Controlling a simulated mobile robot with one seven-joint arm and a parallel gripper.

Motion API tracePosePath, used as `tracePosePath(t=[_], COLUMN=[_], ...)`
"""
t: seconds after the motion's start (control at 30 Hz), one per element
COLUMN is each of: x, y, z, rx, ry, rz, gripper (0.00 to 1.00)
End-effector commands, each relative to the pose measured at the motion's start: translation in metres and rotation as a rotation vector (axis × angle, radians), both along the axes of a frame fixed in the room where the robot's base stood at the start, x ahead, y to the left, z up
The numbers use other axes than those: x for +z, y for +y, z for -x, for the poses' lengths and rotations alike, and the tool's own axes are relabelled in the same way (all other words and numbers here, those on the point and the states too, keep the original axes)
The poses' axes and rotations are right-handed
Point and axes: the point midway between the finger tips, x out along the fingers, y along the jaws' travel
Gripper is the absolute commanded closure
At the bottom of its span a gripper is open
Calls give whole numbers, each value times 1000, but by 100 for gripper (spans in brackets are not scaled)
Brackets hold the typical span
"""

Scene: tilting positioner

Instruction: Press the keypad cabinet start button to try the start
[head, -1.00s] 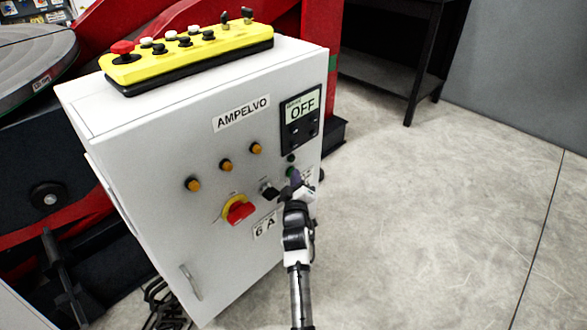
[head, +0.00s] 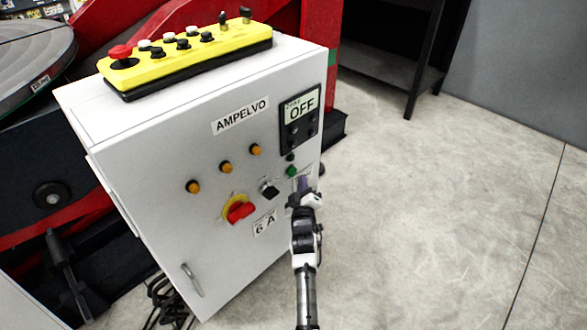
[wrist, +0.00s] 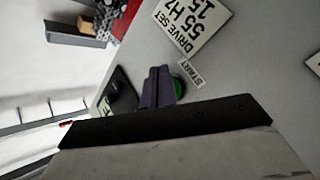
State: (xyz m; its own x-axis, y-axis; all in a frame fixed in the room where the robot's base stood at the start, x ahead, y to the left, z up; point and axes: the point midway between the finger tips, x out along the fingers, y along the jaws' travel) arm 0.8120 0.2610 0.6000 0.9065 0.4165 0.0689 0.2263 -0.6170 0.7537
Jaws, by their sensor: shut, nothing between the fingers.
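The white cabinet (head: 160,150) labelled AMPELVO has a round green button (head: 291,171) low on the right of its front, under a small black button (head: 290,157). In the wrist view, the green button (wrist: 180,90) sits beside a START label (wrist: 192,73) and is partly hidden by my fingers. My gripper (head: 302,186) is shut and empty, just below and right of the green button in the head view. In the wrist view, its purple-grey fingertips (wrist: 158,84) overlap the button's edge; I cannot tell whether they touch. The display (head: 301,104) reads OFF.
A black selector (head: 268,190) and a red-yellow rotary switch (head: 238,210) lie left of my gripper. Three amber lamps (head: 226,167) sit higher up. A yellow pendant (head: 187,55) with a red stop button lies on top. The floor (head: 430,210) to the right is clear.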

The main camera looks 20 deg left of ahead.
Motion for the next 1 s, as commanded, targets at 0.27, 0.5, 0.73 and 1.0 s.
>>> tracePosePath(t=[0.27, 0.5, 0.73, 1.0], x=[6, 7, 7, 8], y=[-6, -12, -19, -34], z=[1, 3, 7, 12], rx=[1, -1, -4, -11], ry=[2, 1, 0, -2], rz=[1, 0, -1, -2], gripper=[100, 100, 100, 100])
